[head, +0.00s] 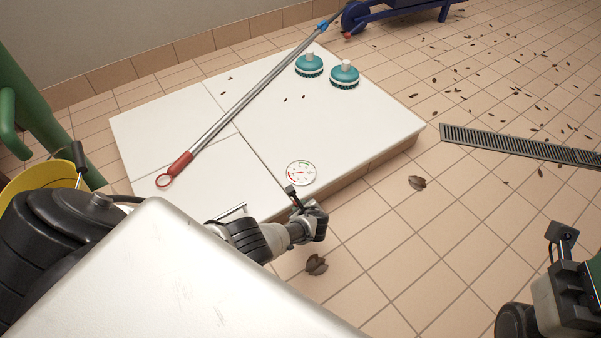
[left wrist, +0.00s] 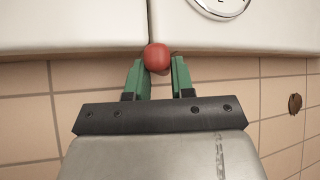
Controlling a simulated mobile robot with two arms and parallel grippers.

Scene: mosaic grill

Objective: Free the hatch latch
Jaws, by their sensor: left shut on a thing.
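A round red knob (left wrist: 157,57) sits at the edge of the white slab, by the seam between two panels. My left gripper (left wrist: 156,72) has its green fingers on either side of the knob and is shut on it. In the head view my left gripper (head: 312,220) is at the slab's near edge, below a round dial; the knob is hidden there. The white hatch panels (head: 215,165) lie flat with thin seams between them. My right gripper (head: 594,275) is cut off at the right edge of the head view, over the floor, and its fingertips are not clear.
On the white slab lie a long pole with a red handle (head: 180,163), two teal brushes (head: 344,74) and a dial (head: 301,173). A yellow bucket (head: 40,178) is at left, a blue cart (head: 400,12) at the back. A floor drain (head: 520,145) and scattered leaves are at right.

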